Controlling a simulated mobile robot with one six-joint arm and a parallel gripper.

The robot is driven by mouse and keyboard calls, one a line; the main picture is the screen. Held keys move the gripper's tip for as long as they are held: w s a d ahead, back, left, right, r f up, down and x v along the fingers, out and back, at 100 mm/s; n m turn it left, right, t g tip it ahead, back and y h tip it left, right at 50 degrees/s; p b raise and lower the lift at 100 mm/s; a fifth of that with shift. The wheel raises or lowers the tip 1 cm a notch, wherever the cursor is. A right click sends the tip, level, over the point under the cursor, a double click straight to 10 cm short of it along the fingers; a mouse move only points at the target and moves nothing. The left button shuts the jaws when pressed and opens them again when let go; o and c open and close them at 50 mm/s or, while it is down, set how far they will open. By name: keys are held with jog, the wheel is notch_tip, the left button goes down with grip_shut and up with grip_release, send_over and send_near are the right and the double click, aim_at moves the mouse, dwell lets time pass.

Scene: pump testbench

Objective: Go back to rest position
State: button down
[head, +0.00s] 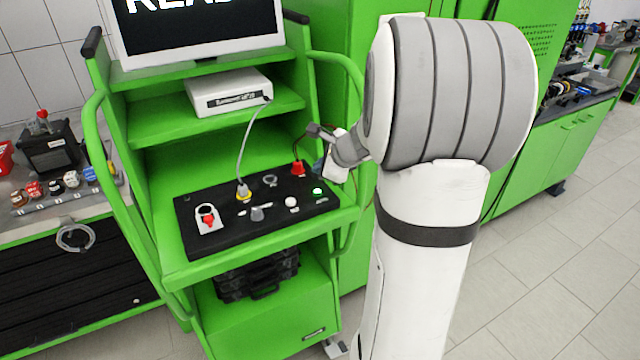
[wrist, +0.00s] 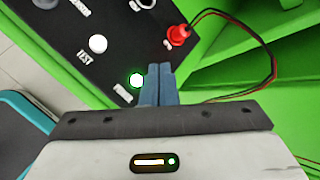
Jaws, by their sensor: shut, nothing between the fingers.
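My gripper (wrist: 159,68) shows in the wrist view with its two blue-grey fingers together and nothing between them. The fingertips appear over the edge of the black control panel (wrist: 70,50), beside a lit green button (wrist: 136,80); I cannot tell if they touch anything. In the head view my large white and grey arm covers the right-centre, and the fingers are hidden. The panel (head: 225,240) lies on the green cart's shelf, left of my arm.
A red and black cable (wrist: 272,65) loops right of the fingers. Tiled floor (head: 560,270) is open at the right.

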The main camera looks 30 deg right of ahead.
jog(key=shift+r+p, duration=0.4)
jog(key=shift+r, duration=0.5)
jog(key=shift+a, duration=0.1)
jog(key=s+a+r+n+g+y, duration=0.1)
jog(key=s+a+r+n+g, duration=0.25)
jog(key=s+a+n, duration=1.05)
jog(key=s+a+f+n+g+h, duration=0.1)
jog(key=s+n+g+h, duration=0.1)
jog(key=s+n, duration=0.8)
jog(key=shift+s+a+f+h, duration=0.3)
jog(key=shift+s+f+h, duration=0.05)
jog(key=shift+s+h, duration=0.3)
jog(key=c, duration=2.1)
grip_release()
jog(key=shift+c, duration=0.2)
